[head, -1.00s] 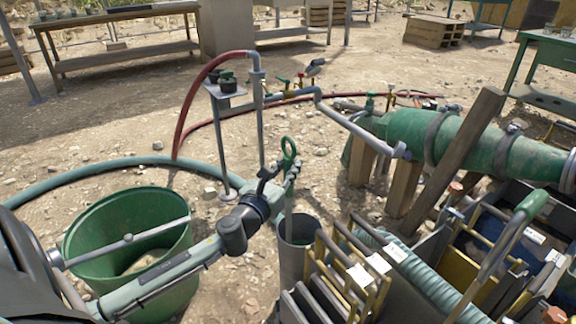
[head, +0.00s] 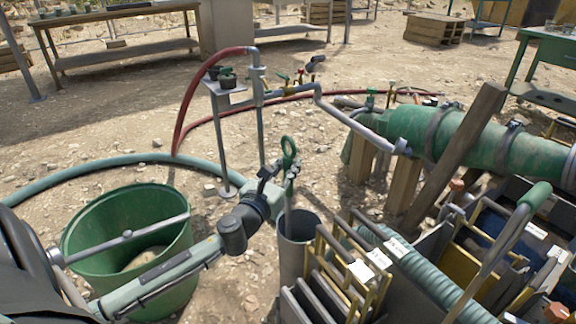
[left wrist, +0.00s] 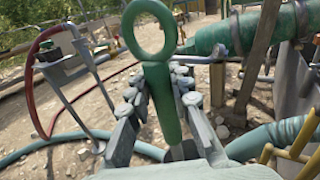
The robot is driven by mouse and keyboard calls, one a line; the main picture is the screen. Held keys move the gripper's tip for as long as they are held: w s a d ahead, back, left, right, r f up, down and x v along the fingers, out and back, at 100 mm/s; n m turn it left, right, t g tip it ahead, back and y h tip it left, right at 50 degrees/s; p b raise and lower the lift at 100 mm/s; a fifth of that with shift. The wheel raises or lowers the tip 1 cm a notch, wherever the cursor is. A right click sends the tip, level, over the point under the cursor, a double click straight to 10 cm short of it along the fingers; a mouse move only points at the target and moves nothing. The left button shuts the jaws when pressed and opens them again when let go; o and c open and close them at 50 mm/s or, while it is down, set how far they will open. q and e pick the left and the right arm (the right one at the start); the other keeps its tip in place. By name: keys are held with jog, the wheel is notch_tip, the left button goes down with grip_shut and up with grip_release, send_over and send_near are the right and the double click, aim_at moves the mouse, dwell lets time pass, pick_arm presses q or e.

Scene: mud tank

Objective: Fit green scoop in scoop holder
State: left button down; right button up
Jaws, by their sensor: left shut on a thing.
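The green scoop has a ring-shaped handle end (head: 289,147) that stands up above my left gripper (head: 287,182). In the left wrist view its green handle (left wrist: 160,92) is upright between the two fingers, which are shut on it. The scoop holder looks to be the grey upright tube (head: 293,262) just below and slightly right of the gripper. The scoop's lower part runs down at the tube's mouth. I cannot tell how far it is inside. My right gripper is not in view.
A green bucket (head: 80,247) stands left, under my left arm. Yellow-framed panels (head: 318,280) stand close to the tube's right. A green ribbed hose (head: 432,280) lies beyond them. A small pipe stand (head: 222,140) and red hose (head: 183,112) are behind.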

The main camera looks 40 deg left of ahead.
pick_arm(q)
jog(key=shift+f, duration=0.4)
jog(key=c, duration=1.3)
grip_release()
jog(key=s+d, duration=0.2)
jog(key=s, duration=1)
jog(key=shift+w, duration=0.1)
